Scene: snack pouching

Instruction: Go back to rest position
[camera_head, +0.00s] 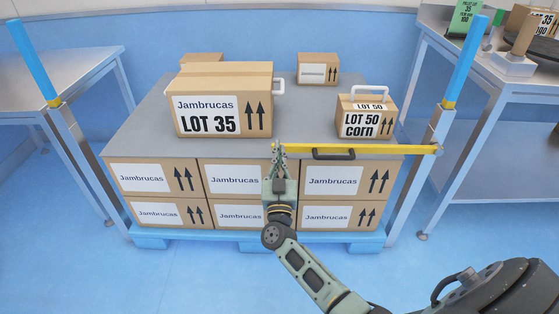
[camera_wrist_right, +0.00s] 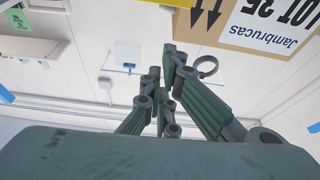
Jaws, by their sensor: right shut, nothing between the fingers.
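My right gripper (camera_head: 279,150) is shut and empty in the head view, at the front edge of the box stack. Its tips are at the left end of a yellow bar (camera_head: 370,149) with a black handle (camera_head: 333,154). I cannot tell whether they touch it. In the right wrist view the fingers (camera_wrist_right: 170,75) are close together with nothing between them. The LOT 35 box (camera_head: 222,100) stands on the grey top behind the gripper; it also shows in the right wrist view (camera_wrist_right: 262,30). My left gripper is not in view.
A LOT 50 corn box (camera_head: 364,117) and a small box (camera_head: 317,69) stand on the grey top (camera_head: 290,115). Stacked Jambrucas boxes sit below on a blue pallet (camera_head: 150,240). Blue-tipped posts stand at both sides. Metal tables flank left (camera_head: 60,75) and right (camera_head: 480,60).

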